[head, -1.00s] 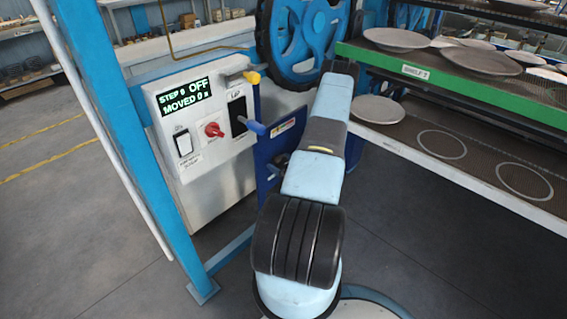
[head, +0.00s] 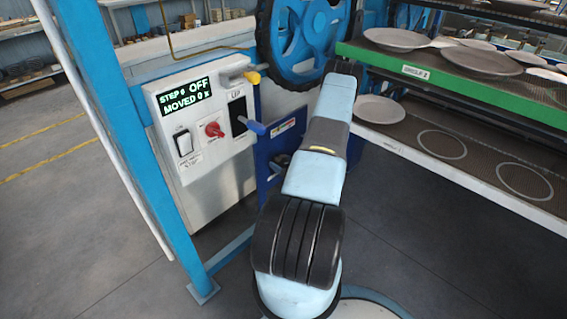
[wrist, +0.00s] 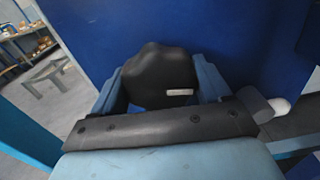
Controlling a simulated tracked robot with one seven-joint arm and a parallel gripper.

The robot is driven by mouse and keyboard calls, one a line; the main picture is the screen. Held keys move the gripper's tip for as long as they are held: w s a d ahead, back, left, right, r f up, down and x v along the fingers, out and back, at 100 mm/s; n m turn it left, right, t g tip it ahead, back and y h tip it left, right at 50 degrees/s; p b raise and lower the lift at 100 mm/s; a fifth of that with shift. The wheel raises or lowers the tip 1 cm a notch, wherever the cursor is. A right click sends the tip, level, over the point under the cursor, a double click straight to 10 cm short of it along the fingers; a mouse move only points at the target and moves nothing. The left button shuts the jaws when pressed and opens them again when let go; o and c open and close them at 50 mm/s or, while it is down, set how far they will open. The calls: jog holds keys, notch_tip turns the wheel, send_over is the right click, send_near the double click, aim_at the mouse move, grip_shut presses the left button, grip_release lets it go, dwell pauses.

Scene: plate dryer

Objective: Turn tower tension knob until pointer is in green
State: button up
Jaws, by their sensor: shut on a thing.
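A black lobed knob (wrist: 155,72) with a small white mark on its face fills the middle of the wrist view, against a blue panel (wrist: 225,35). The white mark lies nearly level at the knob's lower right. My gripper (wrist: 160,88) is shut on the knob, with one blue finger on its left and one on its right. No pointer or green zone shows in either view.
A white control box (head: 200,130) stands left of my arm, with a lit display (head: 185,96), a red switch (head: 213,129) and projecting levers. A blue handwheel (head: 305,40) is behind. Shelves with plates (head: 397,39) stand right. A blue post (head: 125,140) rises at left.

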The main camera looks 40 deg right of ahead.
jog(key=m, duration=0.4)
dwell(0.3)
jog(key=o, duration=1)
jog(key=shift+s, duration=0.1)
jog(key=s+d, duration=0.1)
jog(key=s, duration=1.2)
jog(key=shift+s, duration=0.25)
